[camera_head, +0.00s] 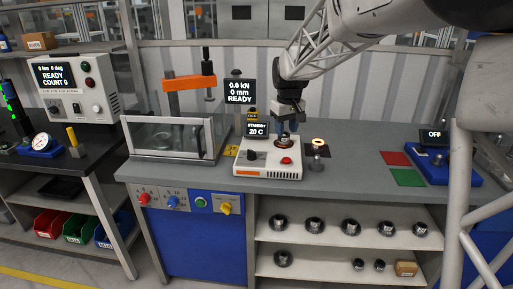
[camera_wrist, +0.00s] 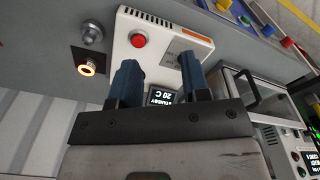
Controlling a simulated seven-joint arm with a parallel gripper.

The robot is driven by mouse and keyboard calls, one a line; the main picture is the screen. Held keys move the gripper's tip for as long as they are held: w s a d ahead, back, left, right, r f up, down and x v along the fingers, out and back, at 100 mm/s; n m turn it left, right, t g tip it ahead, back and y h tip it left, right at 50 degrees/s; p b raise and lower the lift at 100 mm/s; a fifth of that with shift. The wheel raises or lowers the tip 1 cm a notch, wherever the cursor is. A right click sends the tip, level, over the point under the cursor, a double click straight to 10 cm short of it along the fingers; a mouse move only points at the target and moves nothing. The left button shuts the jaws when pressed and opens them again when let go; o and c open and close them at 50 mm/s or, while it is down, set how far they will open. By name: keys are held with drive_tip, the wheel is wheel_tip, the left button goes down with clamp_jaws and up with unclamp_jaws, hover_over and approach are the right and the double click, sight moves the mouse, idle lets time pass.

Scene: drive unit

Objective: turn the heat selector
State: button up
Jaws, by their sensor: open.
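The heater unit (camera_head: 268,165) is a low white box on the bench, with a red button (camera_head: 286,160) and an orange label on its front. A black knob (camera_head: 251,155), which looks like the heat selector, is on its left side. Its small display (camera_head: 256,130) reads STANDBY and 20 C, with an OFF sign above. My gripper (camera_head: 286,133) is open and empty, pointing down over the back of the unit, right of the knob. In the wrist view the blue fingers (camera_wrist: 160,62) are spread above the white box (camera_wrist: 160,42); the knob is not clearly visible there, perhaps behind a finger.
A glowing ring (camera_head: 318,142) and a metal cylinder (camera_head: 316,162) stand right of the unit. A clear guarded enclosure (camera_head: 165,139) and an orange press (camera_head: 188,82) stand left. Red and green mats (camera_head: 407,177) lie to the right. The bench front edge is clear.

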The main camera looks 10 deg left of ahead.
sight(252, 151)
drive_tip(key=w+a+f+n, duration=0.1)
drive_tip(key=w+a+f, duration=0.2)
drive_tip(key=w+a, duration=0.1)
drive_tip(key=w+a+f, duration=0.4)
drive_tip(key=w+a, duration=0.1)
drive_tip(key=w, duration=0.1)
drive_tip(key=w+a+f+n, duration=0.1)
drive_tip(key=w+a+f, duration=0.3)
drive_tip(key=shift+w+a+n+g, duration=0.15)
drive_tip(key=shift+w+n+g, duration=0.15)
drive_tip(key=shift+w+g, duration=0.1)
drive_tip(key=shift+f, duration=0.15)
drive_tip(key=shift+f, duration=3.8)
clamp_jaws()
